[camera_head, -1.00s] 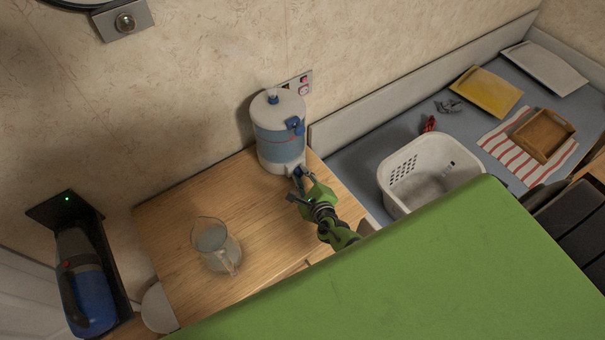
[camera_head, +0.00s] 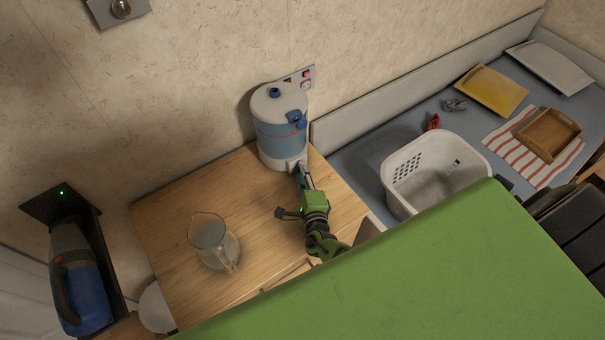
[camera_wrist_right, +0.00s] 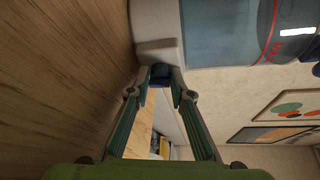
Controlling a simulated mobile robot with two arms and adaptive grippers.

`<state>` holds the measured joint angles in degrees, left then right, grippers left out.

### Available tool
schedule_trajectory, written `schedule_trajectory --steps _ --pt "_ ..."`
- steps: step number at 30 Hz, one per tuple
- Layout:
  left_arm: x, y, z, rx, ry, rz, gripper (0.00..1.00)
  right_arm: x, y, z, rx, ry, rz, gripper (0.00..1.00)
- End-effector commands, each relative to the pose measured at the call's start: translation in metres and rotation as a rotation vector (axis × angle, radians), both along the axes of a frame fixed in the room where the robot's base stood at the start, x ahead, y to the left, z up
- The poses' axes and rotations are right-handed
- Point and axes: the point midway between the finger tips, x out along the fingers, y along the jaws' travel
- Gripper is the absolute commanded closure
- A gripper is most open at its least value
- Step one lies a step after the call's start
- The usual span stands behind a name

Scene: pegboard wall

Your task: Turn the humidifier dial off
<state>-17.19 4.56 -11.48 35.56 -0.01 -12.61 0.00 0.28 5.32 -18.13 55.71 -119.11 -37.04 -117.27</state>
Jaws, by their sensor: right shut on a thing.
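The humidifier (camera_head: 279,128) stands upright at the back right corner of the wooden cabinet, with a white lid, a blue tank and a white base. In the right wrist view its tank (camera_wrist_right: 228,30) fills the top. The dial (camera_wrist_right: 160,74) is a small dark blue knob on the front of the base. My right gripper (camera_head: 301,172) reaches the base from the front. In the right wrist view my right gripper (camera_wrist_right: 160,82) has its two fingertips on either side of the dial, shut on it. In the head view the dial is hidden by the fingers. My left gripper is not in view.
A glass pitcher (camera_head: 214,243) stands on the wooden cabinet top (camera_head: 185,205), left of my right arm. A white basket (camera_head: 400,190) is on the grey-blue surface to the right. A wall socket (camera_head: 306,80) is behind the humidifier. A green surface (camera_head: 420,270) fills the lower right.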

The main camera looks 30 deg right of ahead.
Motion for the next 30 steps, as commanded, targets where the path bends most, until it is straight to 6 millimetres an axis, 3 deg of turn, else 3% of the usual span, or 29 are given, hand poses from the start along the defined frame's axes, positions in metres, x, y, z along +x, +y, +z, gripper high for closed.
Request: schedule_trajectory --steps 10,11,12,30 --pt "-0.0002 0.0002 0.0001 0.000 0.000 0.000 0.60 0.0014 -0.0001 0.0021 -0.004 -0.004 0.001 1.00" --pt "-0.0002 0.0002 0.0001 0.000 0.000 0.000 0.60 0.0014 -0.0002 0.0021 -0.004 -0.004 0.001 0.72" --pt "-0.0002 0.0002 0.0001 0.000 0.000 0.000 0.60 0.0014 -0.0002 0.0020 -0.003 -0.003 0.000 0.63" --pt "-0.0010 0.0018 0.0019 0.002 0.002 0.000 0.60 -0.0005 0.0000 0.0006 0.012 0.003 0.000 0.63"
